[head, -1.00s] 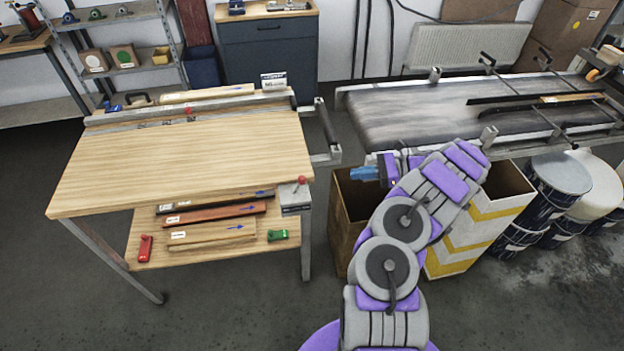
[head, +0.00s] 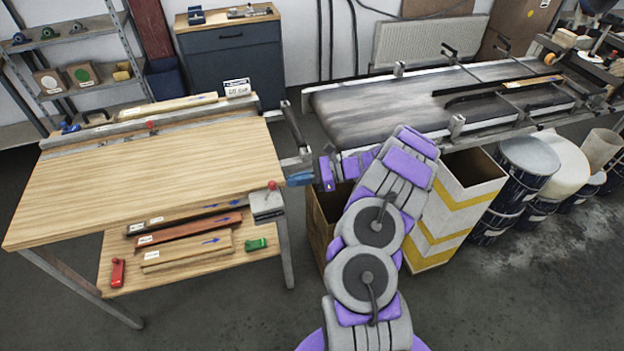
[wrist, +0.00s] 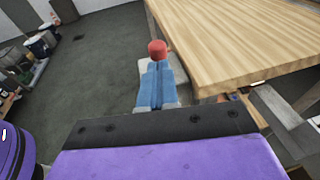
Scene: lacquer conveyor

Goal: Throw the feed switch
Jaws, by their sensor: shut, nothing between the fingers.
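The feed switch (head: 267,205) is a grey box on the right front corner of the wooden table, with a lever topped by a red knob (head: 271,185). My gripper (head: 292,181) has blue fingers and is shut and empty. In the head view it is just right of the red knob at about the same height. In the wrist view the red knob (wrist: 158,47) shows just beyond the tips of the shut fingers (wrist: 158,72), which hide most of the grey box (wrist: 183,72). I cannot tell whether they touch the knob.
The wooden table (head: 150,175) borders the switch, with boards on its lower shelf (head: 105,285). The conveyor (head: 380,110) stands behind my arm. Cardboard boxes (head: 475,170) and drums (head: 525,160) stand to the right. Floor in front of the table is clear.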

